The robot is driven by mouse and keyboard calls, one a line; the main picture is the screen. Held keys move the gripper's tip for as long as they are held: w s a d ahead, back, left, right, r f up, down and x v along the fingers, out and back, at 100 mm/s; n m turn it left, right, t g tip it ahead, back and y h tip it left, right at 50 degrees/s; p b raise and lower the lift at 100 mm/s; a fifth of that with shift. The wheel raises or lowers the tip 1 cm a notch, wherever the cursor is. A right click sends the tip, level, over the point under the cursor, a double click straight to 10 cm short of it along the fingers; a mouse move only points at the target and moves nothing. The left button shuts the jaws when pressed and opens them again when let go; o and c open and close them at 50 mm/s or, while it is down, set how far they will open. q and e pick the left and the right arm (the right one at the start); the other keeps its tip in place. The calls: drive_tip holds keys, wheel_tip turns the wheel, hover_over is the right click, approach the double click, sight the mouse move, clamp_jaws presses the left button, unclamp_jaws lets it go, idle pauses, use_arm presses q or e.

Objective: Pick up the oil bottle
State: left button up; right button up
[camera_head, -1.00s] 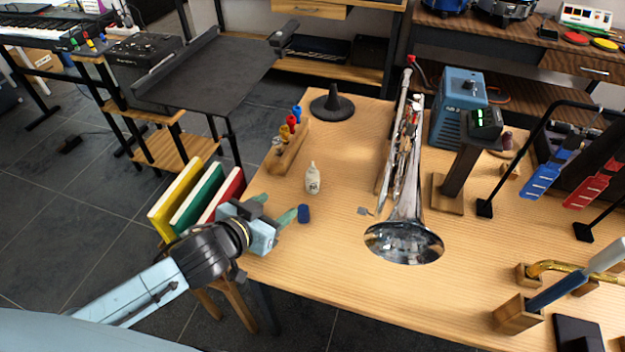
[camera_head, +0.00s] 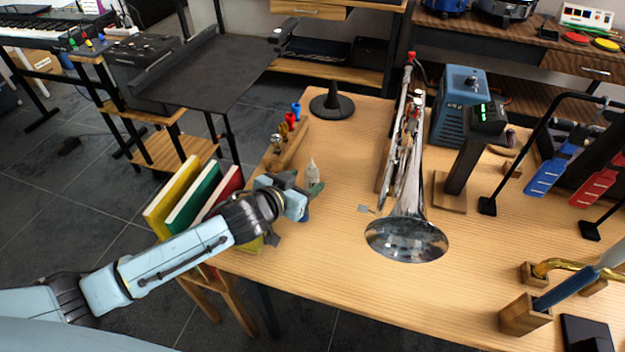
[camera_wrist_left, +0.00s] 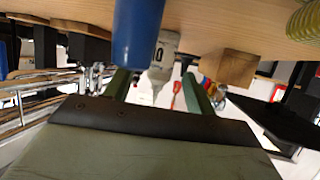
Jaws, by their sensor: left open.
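The small white oil bottle (camera_head: 313,173) stands upright on the wooden table near its left edge, its lower part hidden by my gripper in the head view. My left gripper (camera_head: 311,190) is open right in front of it, low over the table. In the left wrist view, which is tilted with the table at the top, the bottle (camera_wrist_left: 165,52) shows between the two green fingers of the left gripper (camera_wrist_left: 158,92). A blue cylinder (camera_wrist_left: 137,35) partly covers the bottle there. I cannot tell whether the fingers touch the bottle. My right gripper is not in view.
A wooden rack with coloured-handled tools (camera_head: 290,148) stands behind the bottle.

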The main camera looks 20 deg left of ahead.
use_arm(q)
drive_tip(key=shift+x, duration=1.15)
drive_tip(key=shift+w+f, duration=0.1)
drive_tip(key=shift+w, duration=0.2)
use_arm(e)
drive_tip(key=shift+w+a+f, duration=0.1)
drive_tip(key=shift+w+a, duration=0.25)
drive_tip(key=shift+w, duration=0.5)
use_arm(q)
drive_tip(key=c, duration=1.1)
drive_tip(key=shift+o, duration=0.2)
